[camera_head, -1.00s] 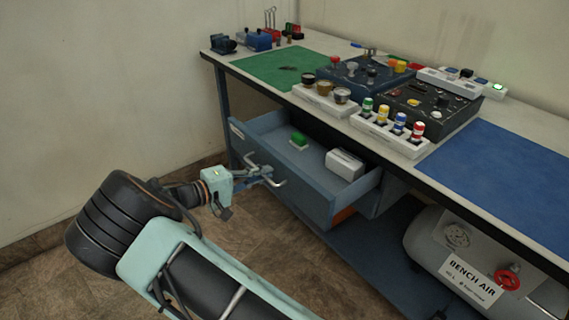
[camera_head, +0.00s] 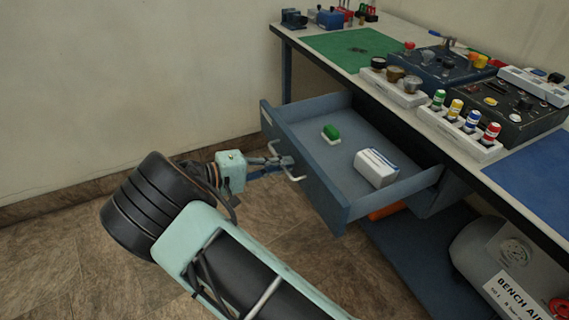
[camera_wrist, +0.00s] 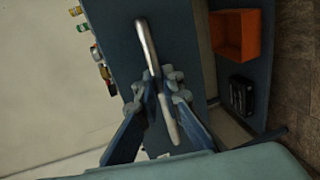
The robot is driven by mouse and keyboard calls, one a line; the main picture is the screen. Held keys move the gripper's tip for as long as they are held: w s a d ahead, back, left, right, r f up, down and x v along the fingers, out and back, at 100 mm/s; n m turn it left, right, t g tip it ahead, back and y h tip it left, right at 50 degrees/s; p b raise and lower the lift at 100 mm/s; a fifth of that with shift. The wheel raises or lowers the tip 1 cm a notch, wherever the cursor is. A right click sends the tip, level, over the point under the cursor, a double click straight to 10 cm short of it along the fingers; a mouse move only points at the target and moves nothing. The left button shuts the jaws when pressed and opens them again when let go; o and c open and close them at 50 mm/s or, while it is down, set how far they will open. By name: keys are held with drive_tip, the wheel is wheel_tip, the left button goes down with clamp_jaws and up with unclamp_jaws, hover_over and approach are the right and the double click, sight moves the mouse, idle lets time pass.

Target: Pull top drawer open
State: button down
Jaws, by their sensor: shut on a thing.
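The top drawer (camera_head: 322,186) is blue-grey and stands pulled out from under the bench. A green block (camera_head: 331,132) and a white box (camera_head: 376,168) lie inside it. My gripper (camera_head: 284,164) is at the drawer's front, at its silver bar handle (camera_head: 292,172). In the wrist view, my gripper (camera_wrist: 163,100) is shut on the handle (camera_wrist: 150,50), which runs between the two fingers. The exact contact at the fingertips is partly hidden by the finger linkages.
The bench top carries a green mat (camera_head: 350,48), a blue mat (camera_head: 540,160), control boxes and several coloured bottles. A grey tank labelled BENCH AIR (camera_head: 490,250) stands below. An orange bin (camera_wrist: 234,36) shows under the drawer. Floor in front is clear.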

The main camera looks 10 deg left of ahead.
drive_tip(key=c, duration=2.3)
unclamp_jaws()
drive_tip(key=shift+c, duration=0.2)
drive_tip(key=v, duration=1.2)
